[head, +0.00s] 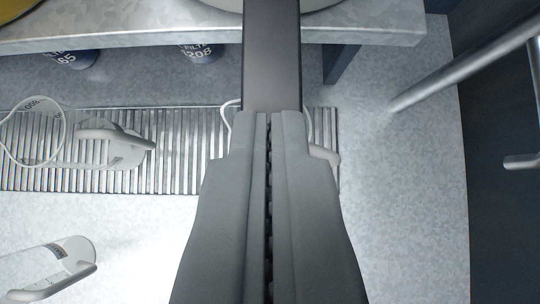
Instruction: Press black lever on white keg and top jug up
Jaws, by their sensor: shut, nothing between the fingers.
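My gripper (274,118) is shut and empty, in the middle of the head view. Its tips are at the lower end of the black lever (272,55), a dark bar running down from the top edge. I cannot tell whether they touch. A pale rounded edge at the top, probably the white keg (322,4), is mostly out of view. Below the lever, a jug stands on the slatted grate, mostly hidden behind my gripper; its handle (328,155) shows at right. Its fill level cannot be seen.
Another clear jug (118,150) stands on the grate (190,170) at left, and one more (55,268) at lower left. A metal shelf (380,25) crosses the top, with blue cans (200,53) under it. A metal bar (450,75) slants at right.

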